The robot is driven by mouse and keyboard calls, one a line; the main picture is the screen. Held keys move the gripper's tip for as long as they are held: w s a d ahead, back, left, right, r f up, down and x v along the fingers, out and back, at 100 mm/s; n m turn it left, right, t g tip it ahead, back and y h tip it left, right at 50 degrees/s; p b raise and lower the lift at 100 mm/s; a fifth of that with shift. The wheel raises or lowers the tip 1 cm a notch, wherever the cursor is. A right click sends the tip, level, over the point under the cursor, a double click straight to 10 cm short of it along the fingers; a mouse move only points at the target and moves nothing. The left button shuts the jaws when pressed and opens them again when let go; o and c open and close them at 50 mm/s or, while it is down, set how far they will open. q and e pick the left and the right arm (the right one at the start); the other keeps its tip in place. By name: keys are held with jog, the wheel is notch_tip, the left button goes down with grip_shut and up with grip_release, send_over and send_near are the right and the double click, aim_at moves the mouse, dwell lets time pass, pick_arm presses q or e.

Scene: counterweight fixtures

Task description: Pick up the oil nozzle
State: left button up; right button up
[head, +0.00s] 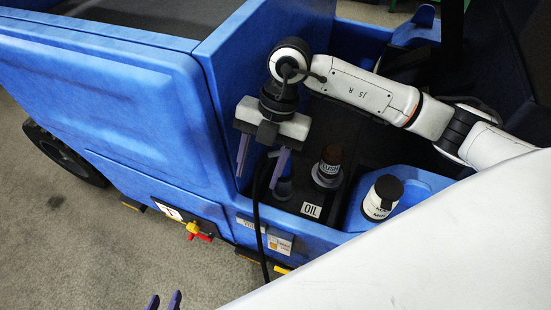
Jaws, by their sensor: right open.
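A black hose (258,215) loops up beside the fingers of my right gripper and hangs down over the blue edge. A dark upright piece (284,188), likely the oil nozzle, stands in the recess left of a white label reading OIL (311,210). My right gripper (261,165) points down just above and left of this piece. Its purple fingers are apart, and one finger partly covers the piece and the hose top. I cannot tell whether they touch.
A brown-capped bottle (330,165) stands in a holder behind the OIL label. A white bottle with a black cap (382,198) stands in a blue holder to the right. A blue wall (225,90) rises left of my right gripper. Grey floor (90,240) lies below left.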

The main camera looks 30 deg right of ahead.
aim_at(288, 174)
jog(key=w+d+h, duration=0.1)
jog(key=d, duration=0.1)
jog(key=w+d+m+h, duration=0.1)
jog(key=d, duration=0.2)
jog(key=w+d+r+m+t+h, duration=0.1)
jog(key=w+d, duration=0.1)
jog(key=d, duration=0.1)
jog(key=shift+w+d+r+h, duration=0.1)
jog(key=shift+h, duration=0.2)
jog(key=shift+d+f, duration=0.15)
jog(key=shift+f, duration=0.1)
notch_tip(288, 174, down, 10)
jog(key=shift+r+b, duration=0.25)
jog(key=shift+b, duration=0.7)
jog(key=shift+c, duration=0.5)
jog(key=shift+r, duration=0.1)
grip_shut()
